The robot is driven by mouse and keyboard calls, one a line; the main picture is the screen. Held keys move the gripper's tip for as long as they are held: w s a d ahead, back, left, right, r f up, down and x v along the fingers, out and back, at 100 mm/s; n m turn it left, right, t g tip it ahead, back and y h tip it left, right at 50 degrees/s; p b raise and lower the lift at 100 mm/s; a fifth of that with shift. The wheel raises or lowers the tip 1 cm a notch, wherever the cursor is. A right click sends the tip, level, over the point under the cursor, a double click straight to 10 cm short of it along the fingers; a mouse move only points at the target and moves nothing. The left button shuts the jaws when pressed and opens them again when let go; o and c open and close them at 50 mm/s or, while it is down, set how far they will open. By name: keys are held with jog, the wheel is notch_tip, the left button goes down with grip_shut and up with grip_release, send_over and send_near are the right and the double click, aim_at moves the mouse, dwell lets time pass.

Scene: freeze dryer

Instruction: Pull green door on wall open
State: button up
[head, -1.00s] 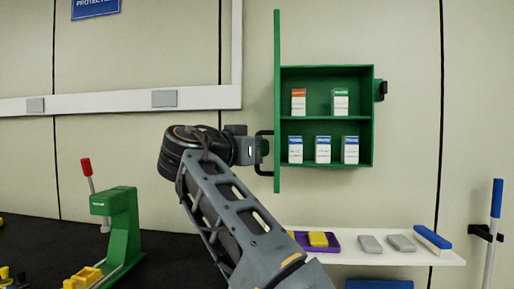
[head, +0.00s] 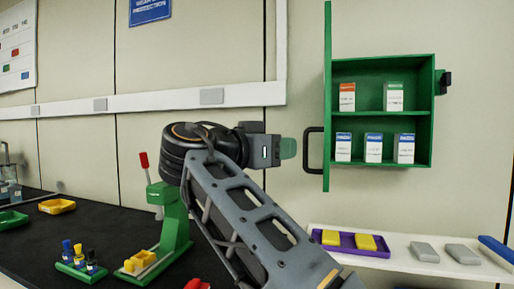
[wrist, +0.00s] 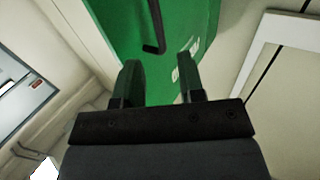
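The green door (head: 327,95) of the wall cabinet (head: 383,113) stands swung out from the wall and shows almost edge-on in the head view. The cabinet's inside is uncovered. The black door handle (head: 313,149) is on the door's left face, low down. My gripper (head: 289,148) is left of the handle with a small gap between them. In the wrist view the fingers of my gripper (wrist: 161,72) are apart with nothing between them. The black handle (wrist: 155,35) and green door (wrist: 118,20) lie beyond the fingertips.
Small white boxes (head: 374,148) stand on the cabinet's two shelves. A white shelf (head: 390,263) below holds a purple tray (head: 343,249) and grey pieces. A dark bench at left carries a green press (head: 174,220) and a yellow tray (head: 57,206).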

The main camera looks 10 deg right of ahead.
jog(key=v, duration=0.5)
jog(key=shift+s+a, duration=0.2)
jog(key=shift+a, duration=0.1)
jog(key=w+a+f+n+y+p, duration=0.25)
jog(key=f+n+y, duration=0.25)
jog(key=f+n, duration=0.35)
jog(key=w+a+f+n+y+p, duration=0.2)
jog(key=w+a+f+n+y, duration=0.15)
jog(key=f+n, duration=0.5)
jog(key=s+d+f+g+y+p, duration=0.6)
jog(key=s+d+f+p, duration=0.3)
jog(key=f, duration=0.3)
jog(key=s+d+r+m+p, duration=0.3)
jog(key=s+d+m+p, duration=0.2)
jog(key=d, duration=0.4)
jog(key=shift+s+m+p, duration=0.3)
jog(key=shift+s+p, duration=0.3)
jog(key=shift+p, duration=0.35)
